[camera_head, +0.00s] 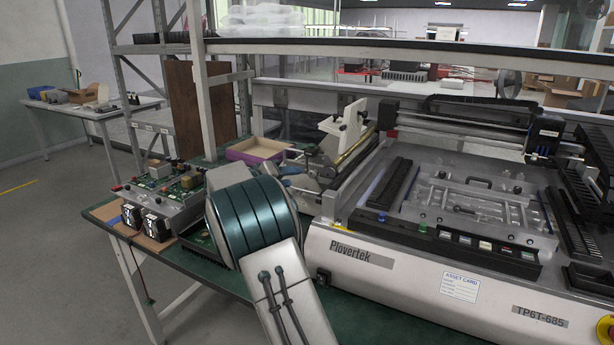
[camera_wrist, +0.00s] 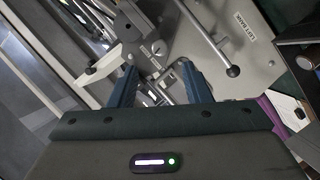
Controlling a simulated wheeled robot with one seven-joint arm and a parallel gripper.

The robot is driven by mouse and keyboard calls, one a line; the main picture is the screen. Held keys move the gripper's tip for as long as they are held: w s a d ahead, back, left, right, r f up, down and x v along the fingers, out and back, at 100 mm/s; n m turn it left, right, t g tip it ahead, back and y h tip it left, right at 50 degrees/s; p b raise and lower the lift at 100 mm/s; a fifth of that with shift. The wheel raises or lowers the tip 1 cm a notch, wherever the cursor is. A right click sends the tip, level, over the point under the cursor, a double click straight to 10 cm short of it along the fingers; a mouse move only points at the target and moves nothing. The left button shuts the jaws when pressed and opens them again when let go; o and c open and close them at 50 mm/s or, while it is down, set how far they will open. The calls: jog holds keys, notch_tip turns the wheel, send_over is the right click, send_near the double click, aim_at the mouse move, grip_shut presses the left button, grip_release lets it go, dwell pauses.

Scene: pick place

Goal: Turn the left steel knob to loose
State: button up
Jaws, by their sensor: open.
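My gripper (camera_wrist: 158,75) is open, with its two blue fingers apart; it also shows in the head view (camera_head: 283,173), partly behind my arm. Between and just past the fingertips in the wrist view is a cluster of small steel parts with a rounded steel piece (camera_wrist: 160,47); I cannot tell for sure whether this is the left steel knob. A steel rod with a ball end (camera_wrist: 233,70) lies right of the fingers, beside a plate with a printed label (camera_wrist: 262,27). In the head view the fingers are close to the machine's left-side mechanism (camera_head: 318,172). Nothing is visibly held.
The large Plovertek machine (camera_head: 440,290) fills the right of the green bench. A purple-edged tray (camera_head: 258,150) stands behind my gripper. Circuit boards (camera_head: 165,185) lie at the left. A white angled bracket (camera_head: 343,128) rises beside the mechanism, and a frame post stands behind.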

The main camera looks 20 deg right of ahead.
aim_at(311, 175)
jog(key=x, duration=0.7)
jog(key=shift+w+d, duration=0.1)
jog(key=shift+d, duration=0.1)
jog(key=c, duration=0.9)
